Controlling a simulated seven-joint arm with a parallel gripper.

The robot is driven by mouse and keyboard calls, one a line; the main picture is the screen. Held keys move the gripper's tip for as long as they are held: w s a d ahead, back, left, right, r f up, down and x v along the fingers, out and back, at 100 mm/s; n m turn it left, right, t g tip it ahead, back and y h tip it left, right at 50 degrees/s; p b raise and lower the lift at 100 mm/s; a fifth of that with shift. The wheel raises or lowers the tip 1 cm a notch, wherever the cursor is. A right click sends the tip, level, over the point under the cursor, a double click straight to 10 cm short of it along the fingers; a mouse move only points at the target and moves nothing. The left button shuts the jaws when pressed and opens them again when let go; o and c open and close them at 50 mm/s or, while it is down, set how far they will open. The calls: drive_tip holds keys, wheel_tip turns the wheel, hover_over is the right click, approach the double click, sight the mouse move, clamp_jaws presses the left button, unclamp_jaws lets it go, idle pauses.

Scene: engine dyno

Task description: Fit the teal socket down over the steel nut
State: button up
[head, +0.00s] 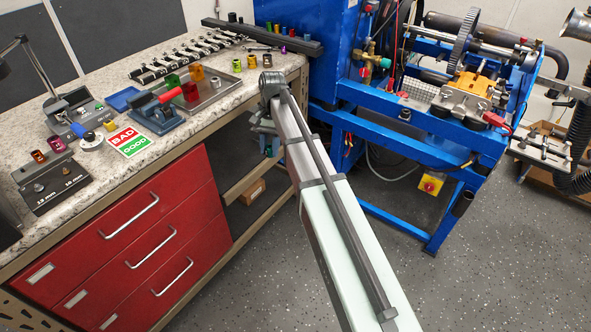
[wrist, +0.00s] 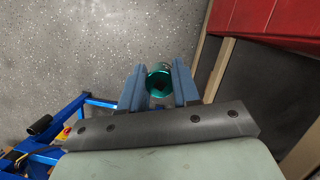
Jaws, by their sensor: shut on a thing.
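My gripper (wrist: 159,85) is shut on the teal socket (wrist: 159,78), which sits between its two blue-grey fingers, its round open end facing the camera. In the wrist view, grey floor lies behind the socket. In the head view my gripper (head: 268,146) hangs just off the bench's right front edge, partly hidden by my arm; I cannot make out the socket clearly there. A dark block (head: 48,182) marked in mm stands at the bench's left front, with small steel pieces on its front face.
The granite-look bench top (head: 185,150) carries a BAD/GOOD card (head: 129,141), a blue vise-like fixture (head: 157,113), a metal tray (head: 212,92) with coloured sockets, and a dark rail (head: 262,37). Red drawers (head: 150,240) are below. A blue engine stand (head: 400,115) stands right. Floor between is clear.

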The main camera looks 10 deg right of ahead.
drive_tip(key=w+a+r+m+t+y, duration=0.1)
drive_tip(key=w+a+r+m, duration=0.2)
drive_tip(key=a+r, duration=0.65)
drive_tip(key=w+a+r+m, duration=0.3)
drive_tip(key=a+r, duration=0.4)
drive_tip(key=a, duration=0.6)
drive_tip(key=w+a+r+m+t+y, duration=0.1)
drive_tip(key=w+a+r+m, duration=0.2)
drive_tip(key=a+r, duration=0.7)
drive_tip(key=s+a+f, duration=0.2)
drive_tip(key=s+a, duration=0.7)
drive_tip(key=s+a+f, duration=0.1)
drive_tip(key=s+a, duration=0.8)
drive_tip(key=s+a+f, duration=0.2)
drive_tip(key=s+a, duration=0.6)
drive_tip(key=s, duration=0.1)
drive_tip(key=shift+a+f, duration=0.3)
drive_tip(key=shift+a, duration=0.1)
hover_over(38, 187)
drive_tip(key=shift+w+d+x, duration=0.15)
drive_tip(key=shift+d+x, duration=0.05)
drive_tip(key=shift+x, duration=0.95)
drive_tip(key=shift+w+d+x, duration=0.15)
drive_tip(key=shift+x, duration=0.95)
drive_tip(key=shift+f, duration=1.3)
